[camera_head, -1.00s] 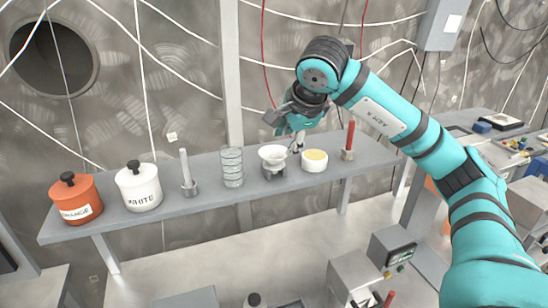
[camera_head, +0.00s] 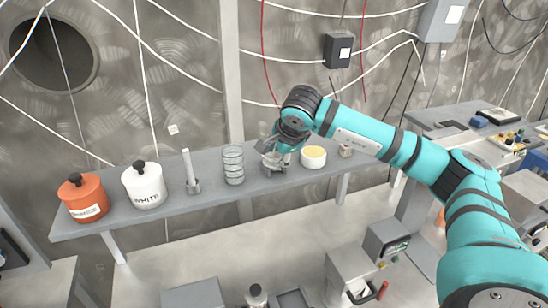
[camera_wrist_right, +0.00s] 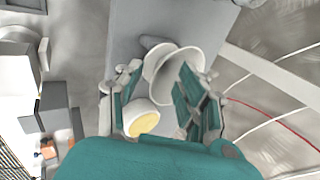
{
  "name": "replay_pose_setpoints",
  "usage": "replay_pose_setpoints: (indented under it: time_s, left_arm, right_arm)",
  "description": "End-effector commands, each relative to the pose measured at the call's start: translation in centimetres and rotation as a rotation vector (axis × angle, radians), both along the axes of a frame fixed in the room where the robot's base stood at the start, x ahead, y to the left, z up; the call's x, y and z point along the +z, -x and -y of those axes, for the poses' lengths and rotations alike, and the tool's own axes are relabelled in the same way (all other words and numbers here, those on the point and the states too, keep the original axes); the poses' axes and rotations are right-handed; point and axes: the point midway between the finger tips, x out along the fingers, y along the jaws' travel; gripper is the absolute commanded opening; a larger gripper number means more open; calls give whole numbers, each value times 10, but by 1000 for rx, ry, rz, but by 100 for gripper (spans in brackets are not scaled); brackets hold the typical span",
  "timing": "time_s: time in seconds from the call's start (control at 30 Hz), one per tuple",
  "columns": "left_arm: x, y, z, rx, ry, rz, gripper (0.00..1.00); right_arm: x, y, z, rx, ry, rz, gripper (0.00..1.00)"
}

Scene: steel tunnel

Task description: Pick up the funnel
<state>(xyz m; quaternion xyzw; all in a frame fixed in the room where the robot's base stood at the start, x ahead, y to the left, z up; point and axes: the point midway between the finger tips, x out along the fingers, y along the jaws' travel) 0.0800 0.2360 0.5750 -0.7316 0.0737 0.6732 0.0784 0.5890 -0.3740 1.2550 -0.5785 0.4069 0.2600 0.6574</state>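The white funnel (camera_wrist_right: 158,58) shows between the fingers of my right gripper (camera_wrist_right: 160,78) in the wrist view, close to the right finger; whether that finger touches it I cannot tell. In the head view the funnel (camera_head: 270,161) is on the grey shelf, largely hidden by my right gripper (camera_head: 276,156), which comes down over it from above. The right fingers are apart, one on either side of the funnel. My left gripper is not in view.
A white bowl with yellow contents (camera_head: 313,157) stands just right of the funnel. A coiled clear cylinder (camera_head: 233,165), a grey rod on a base (camera_head: 190,172), a white pot (camera_head: 142,187) and an orange pot (camera_head: 83,199) stand to the left along the shelf (camera_head: 215,197).

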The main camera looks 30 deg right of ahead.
Motion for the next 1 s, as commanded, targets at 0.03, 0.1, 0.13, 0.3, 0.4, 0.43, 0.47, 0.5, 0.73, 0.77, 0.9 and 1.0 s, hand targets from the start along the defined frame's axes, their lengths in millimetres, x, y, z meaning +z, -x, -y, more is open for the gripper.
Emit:
replay_pose_setpoints:
  time_s: [0.03,0.1,0.13,0.3,0.4,0.43,0.47,0.5,0.73,0.77,0.9,1.0]
  left_arm:
    - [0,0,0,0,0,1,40]
    - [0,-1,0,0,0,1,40]
    - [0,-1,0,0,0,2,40]
    - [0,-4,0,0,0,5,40]
    - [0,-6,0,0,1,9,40]
    - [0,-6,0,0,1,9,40]
    - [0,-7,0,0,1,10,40]
    - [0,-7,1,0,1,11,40]
    - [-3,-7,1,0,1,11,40]
    - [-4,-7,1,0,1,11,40]
    - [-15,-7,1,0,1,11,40]
    - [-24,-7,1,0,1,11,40]
  right_arm:
    - [0,0,0,1,-1,0,35]
    - [0,0,0,1,-1,0,25]
    - [0,0,0,1,-1,0,22]
    - [0,0,0,1,-1,0,0]
    - [0,0,0,1,-1,-1,0]
    - [0,0,0,1,-1,0,0]
    - [0,0,0,1,-1,0,0]
    - [0,0,0,1,-1,0,0]
    - [3,0,-1,1,-1,1,0]
    - [4,0,-1,1,-1,1,0]
    - [15,-1,-1,1,-2,6,0]
    - [28,-1,-1,1,-3,6,0]
